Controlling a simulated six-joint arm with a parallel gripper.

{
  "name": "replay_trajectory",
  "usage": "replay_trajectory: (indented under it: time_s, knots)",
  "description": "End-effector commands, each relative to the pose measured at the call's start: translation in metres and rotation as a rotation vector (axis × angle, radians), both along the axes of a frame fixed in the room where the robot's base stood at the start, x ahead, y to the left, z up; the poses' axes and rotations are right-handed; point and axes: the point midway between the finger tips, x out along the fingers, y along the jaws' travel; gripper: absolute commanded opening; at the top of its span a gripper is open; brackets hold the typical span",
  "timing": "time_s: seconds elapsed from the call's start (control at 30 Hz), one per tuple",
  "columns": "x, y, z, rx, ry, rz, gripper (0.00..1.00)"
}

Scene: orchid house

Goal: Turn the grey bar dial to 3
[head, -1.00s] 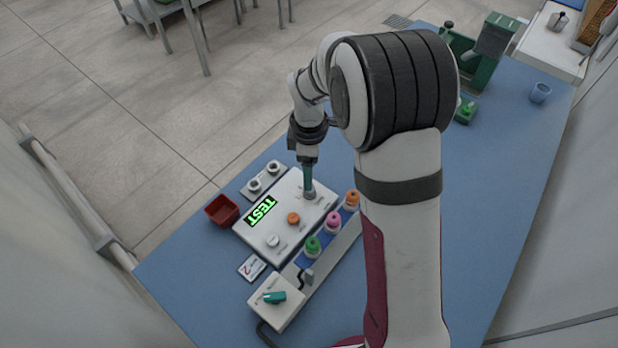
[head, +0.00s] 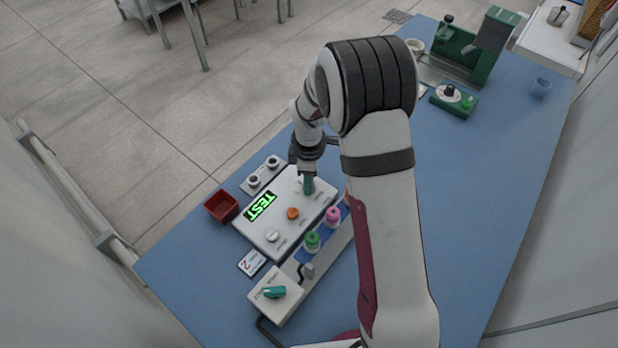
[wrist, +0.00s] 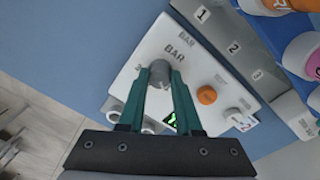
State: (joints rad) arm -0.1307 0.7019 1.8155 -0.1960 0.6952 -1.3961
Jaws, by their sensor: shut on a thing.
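The grey bar dial (wrist: 159,72) is a round knob on the white panel (wrist: 150,45), beside printed "BAR" lettering. A "3" is printed on the panel to the left of the dial in the wrist view. My gripper (wrist: 160,76) has its two teal fingers on either side of the dial, shut on it. In the head view my gripper (head: 308,184) is at the far right part of the panel (head: 262,238) and mostly hides the dial. I cannot tell which mark the dial points to.
The panel also carries a green "TEST" display (head: 261,206), an orange knob (head: 293,213) and a pale knob (head: 272,236). A red bin (head: 221,206) stands left of it. A rack with green (head: 312,240) and pink (head: 333,215) tops runs along its right side.

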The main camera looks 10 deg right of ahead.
Motion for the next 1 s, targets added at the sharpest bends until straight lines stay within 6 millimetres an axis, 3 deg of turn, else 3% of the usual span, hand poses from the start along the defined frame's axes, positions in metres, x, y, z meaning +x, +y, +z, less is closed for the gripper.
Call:
replay_trajectory:
  time_s: [0.47,1.0]
  knots:
    - [0.0004,0.0000,0.0004,0.000,-0.001,-0.059,0.00]
    - [0.0003,0.0004,0.0004,0.001,0.000,-0.513,0.00]
